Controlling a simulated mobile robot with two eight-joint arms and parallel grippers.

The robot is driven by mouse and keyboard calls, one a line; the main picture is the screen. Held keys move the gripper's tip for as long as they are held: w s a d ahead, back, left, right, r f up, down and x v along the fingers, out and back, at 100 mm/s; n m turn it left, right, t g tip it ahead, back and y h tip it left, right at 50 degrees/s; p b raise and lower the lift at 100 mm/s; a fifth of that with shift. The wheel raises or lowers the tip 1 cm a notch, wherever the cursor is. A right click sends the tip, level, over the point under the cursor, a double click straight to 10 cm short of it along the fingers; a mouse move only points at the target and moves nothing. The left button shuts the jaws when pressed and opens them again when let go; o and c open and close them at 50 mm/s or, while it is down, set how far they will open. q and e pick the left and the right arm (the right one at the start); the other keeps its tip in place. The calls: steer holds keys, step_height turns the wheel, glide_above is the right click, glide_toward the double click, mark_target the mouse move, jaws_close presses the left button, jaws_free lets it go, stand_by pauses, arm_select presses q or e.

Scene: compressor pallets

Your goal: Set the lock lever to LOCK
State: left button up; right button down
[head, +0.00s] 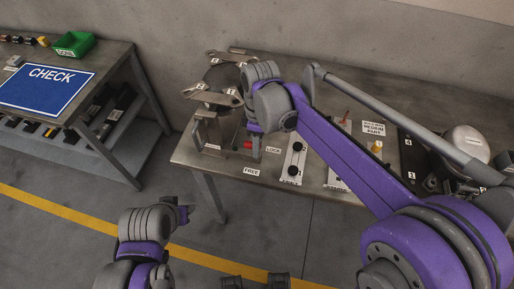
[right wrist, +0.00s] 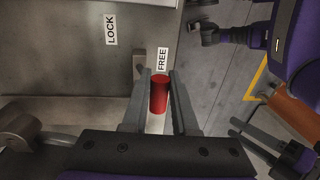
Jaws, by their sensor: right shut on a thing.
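The lock lever's red handle (right wrist: 160,93) lies between the two fingers of my right gripper (right wrist: 159,100) in the right wrist view, and the gripper is shut on it. The handle is close beside the FREE label (right wrist: 163,60); the LOCK label (right wrist: 111,30) is farther left. In the head view the red handle (head: 248,145) shows at the front of the bench, partly hidden by my right gripper (head: 254,150). The LOCK label (head: 273,150) and FREE label (head: 251,171) lie to its right. My left gripper (head: 185,212) is over the floor, away from the bench; its fingers are unclear.
A grey clamp-like fixture (head: 213,96) stands at the bench's left end. A white plate with black knobs (head: 293,160) sits right of the labels. A separate table at left holds a blue CHECK mat (head: 45,88) and a green bin (head: 74,44). Floor between is clear.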

steer(key=shift+w+d+r, duration=0.1)
steer(key=shift+w+d, duration=0.05)
steer(key=shift+w, duration=0.35)
steer(key=shift+w+d+r, duration=0.1)
steer(key=shift+w, duration=0.35)
steer(key=shift+w+d, duration=0.2)
steer(key=shift+w, duration=0.4)
steer(key=shift+w+d+f, duration=0.25)
steer(key=shift+w, duration=0.45)
steer(key=shift+w+d+f, duration=0.2)
steer(key=shift+w, duration=0.5)
steer(key=shift+w+f, duration=0.1)
steer(key=shift+w, duration=0.1)
steer(key=c, duration=0.7)
jaws_free()
